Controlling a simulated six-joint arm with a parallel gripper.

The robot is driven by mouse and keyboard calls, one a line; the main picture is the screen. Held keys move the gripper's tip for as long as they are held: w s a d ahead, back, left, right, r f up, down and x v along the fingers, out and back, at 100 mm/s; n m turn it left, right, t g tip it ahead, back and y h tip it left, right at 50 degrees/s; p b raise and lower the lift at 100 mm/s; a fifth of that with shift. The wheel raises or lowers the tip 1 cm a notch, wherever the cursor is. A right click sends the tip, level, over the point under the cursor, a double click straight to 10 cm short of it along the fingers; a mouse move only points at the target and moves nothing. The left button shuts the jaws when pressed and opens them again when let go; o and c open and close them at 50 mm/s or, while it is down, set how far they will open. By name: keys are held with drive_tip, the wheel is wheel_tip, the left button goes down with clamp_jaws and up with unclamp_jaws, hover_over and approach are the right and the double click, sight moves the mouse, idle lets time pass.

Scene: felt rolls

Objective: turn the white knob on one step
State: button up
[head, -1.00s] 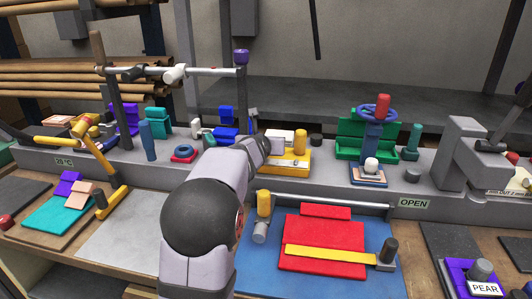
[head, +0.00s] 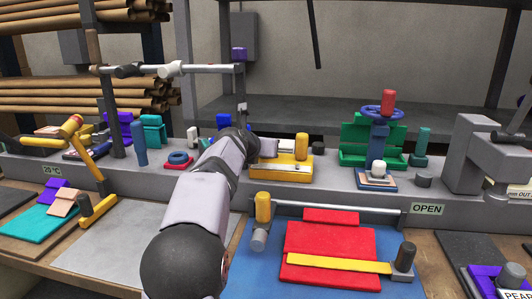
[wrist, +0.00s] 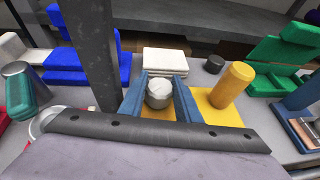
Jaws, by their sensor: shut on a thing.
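A round white knob (wrist: 159,94) with a pale, greyish top stands on a yellow base (wrist: 200,106) in the wrist view. My gripper (wrist: 160,76) is shut on it, with one blue finger on each side. The yellow base (head: 275,174) also shows in the head view, beyond the blue mat. There the knob and my fingers are hidden behind my wrist. How far the knob is turned is hard to tell.
A yellow cylinder (wrist: 232,85) stands just right of the knob. A white block (wrist: 165,62) lies behind it. A dark post (wrist: 92,50) and blue blocks (wrist: 60,38) rise close on the left. A blue handwheel (head: 383,112) stands further right.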

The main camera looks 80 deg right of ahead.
drive_tip(key=shift+f, duration=0.2)
drive_tip(key=o, duration=0.9)
drive_tip(key=shift+a, duration=0.1)
drive_tip(key=shift+o, duration=0.8)
drive_tip(key=shift+r, duration=0.25)
drive_tip(key=shift+w+r+p, duration=0.1)
drive_tip(key=shift+r+p, duration=0.15)
drive_tip(key=shift+p, duration=0.1)
drive_tip(key=p, duration=0.3)
drive_tip(key=n+t+p, duration=0.1)
drive_tip(key=p, duration=0.3)
drive_tip(key=shift+w+d+t, duration=0.1)
drive_tip(key=shift+d+t, duration=0.1)
drive_tip(key=shift+t, duration=0.1)
drive_tip(key=n+t+p, duration=0.1)
drive_tip(key=p, duration=0.6)
drive_tip(key=shift+d+f+p, duration=0.1)
drive_tip(key=shift+d+p, duration=0.05)
drive_tip(key=shift+p, duration=0.15)
drive_tip(key=n+p, duration=0.1)
drive_tip(key=p, duration=0.4)
drive_tip(key=t+p, duration=0.1)
drive_tip(key=p, duration=0.5)
drive_tip(key=shift+s+n+t, duration=0.3)
drive_tip(key=shift+s+n, duration=0.05)
drive_tip(key=shift+n, duration=0.05)
drive_tip(key=p, duration=0.4)
drive_tip(key=shift+w+a+n+t, duration=0.1)
drive_tip(key=shift+a+n+t, duration=0.2)
drive_tip(key=shift+a+t, duration=0.1)
